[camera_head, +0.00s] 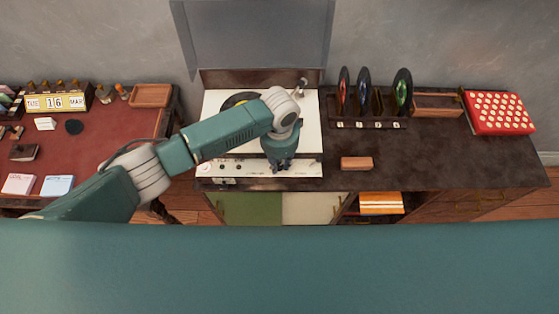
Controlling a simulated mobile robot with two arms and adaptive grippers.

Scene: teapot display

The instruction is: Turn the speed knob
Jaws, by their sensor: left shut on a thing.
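A record player (311,129) with a cream top stands on the dark cabinet, its grey lid (255,38) raised at the back. A dark disc (238,99) shows partly on its top behind my left arm. A pale control panel (232,169) with small dark knobs runs along its front. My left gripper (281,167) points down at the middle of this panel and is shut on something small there. The fingers hide that thing, so I cannot tell if it is the speed knob. My right gripper is not in view.
Several records (363,92) stand in a rack right of the player. A brown block (356,163) lies near the cabinet's front edge. A wooden holder (437,104) and a red dotted box (499,112) are farther right. A reddish desk (100,140) with a calendar (57,102) is at left.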

